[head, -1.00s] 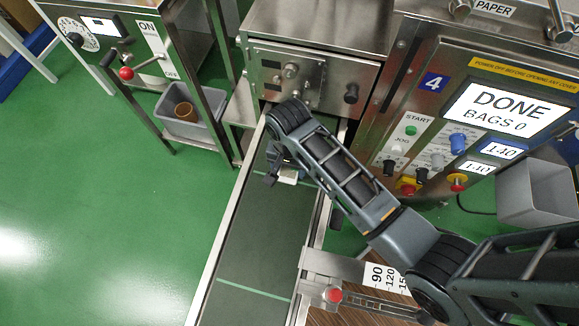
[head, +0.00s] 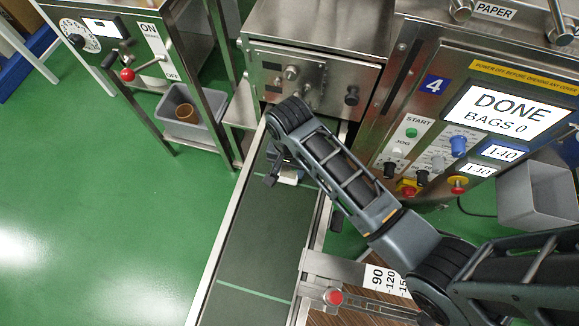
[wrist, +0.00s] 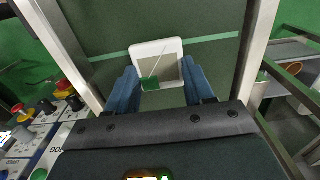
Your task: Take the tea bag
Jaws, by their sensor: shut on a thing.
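The tea bag (wrist: 160,66) is a pale square bag with a white rim, a thin string and a green tag, seen in the wrist view. It lies between the two blue fingers of my gripper (wrist: 160,85), which are shut on it. In the head view a small white part of the tea bag (head: 291,177) shows below my gripper (head: 273,176), over the green conveyor belt. My arm hides most of the gripper there. I cannot tell whether the bag touches the belt.
The conveyor belt (head: 245,255) has metal side rails and is otherwise clear. A steel machine with a screen reading "DONE BAGS 0" (head: 507,112) stands at the right. A grey bin (head: 540,190) hangs at the far right. Another grey bin (head: 187,128) with a brown pot sits at the left.

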